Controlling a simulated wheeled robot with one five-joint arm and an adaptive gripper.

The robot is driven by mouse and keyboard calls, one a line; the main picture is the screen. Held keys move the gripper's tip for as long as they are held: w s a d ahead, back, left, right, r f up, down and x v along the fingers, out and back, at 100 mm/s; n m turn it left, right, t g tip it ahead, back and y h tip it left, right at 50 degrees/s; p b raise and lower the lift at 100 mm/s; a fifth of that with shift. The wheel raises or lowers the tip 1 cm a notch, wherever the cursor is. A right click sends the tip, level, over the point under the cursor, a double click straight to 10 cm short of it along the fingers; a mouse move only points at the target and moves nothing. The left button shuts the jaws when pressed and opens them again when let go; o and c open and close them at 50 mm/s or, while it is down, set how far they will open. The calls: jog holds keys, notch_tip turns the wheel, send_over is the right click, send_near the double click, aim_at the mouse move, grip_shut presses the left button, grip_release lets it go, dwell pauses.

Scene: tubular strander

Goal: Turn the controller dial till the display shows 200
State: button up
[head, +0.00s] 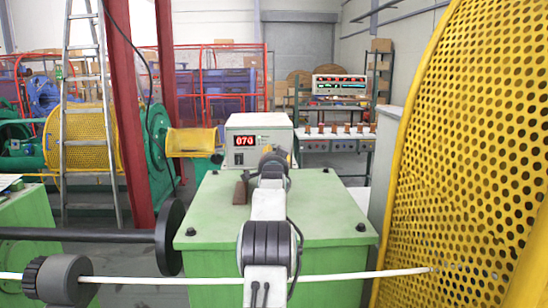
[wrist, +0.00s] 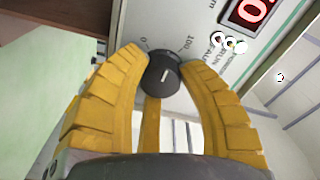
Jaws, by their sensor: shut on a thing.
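The controller (head: 259,122) is a pale box on the green cabinet top, with a red lit display (head: 245,140) that reads about 070. In the wrist view the display (wrist: 248,12) is cut off at the top edge. The black dial (wrist: 163,74) has a white pointer line and sits between scale marks 0 and 100. The yellow fingers of my gripper (wrist: 164,72) are closed around the dial, one on each side. In the head view my arm hides the dial and most of my gripper.
The controller stands on a green cabinet (head: 275,215). A small brown block (head: 241,190) lies on it, left of my arm. A yellow perforated guard (head: 465,160) rises close on the right. A white rod (head: 160,279) crosses in front. A black shaft with a disc (head: 170,237) is at left.

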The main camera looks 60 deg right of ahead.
jog(key=shift+r, duration=0.15)
jog(key=c, duration=0.5)
jog(key=shift+m+b, duration=0.3)
jog(key=m+b, duration=0.1)
jog(key=m, duration=0.1)
jog(key=shift+r+m, duration=0.15)
jog(key=shift+m, duration=0.25)
jog(key=m, duration=0.5)
jog(key=shift+a+m+y, duration=0.1)
jog(key=shift+m+y, duration=0.2)
jog(key=o, duration=1.2)
jog(key=shift+f, duration=0.25)
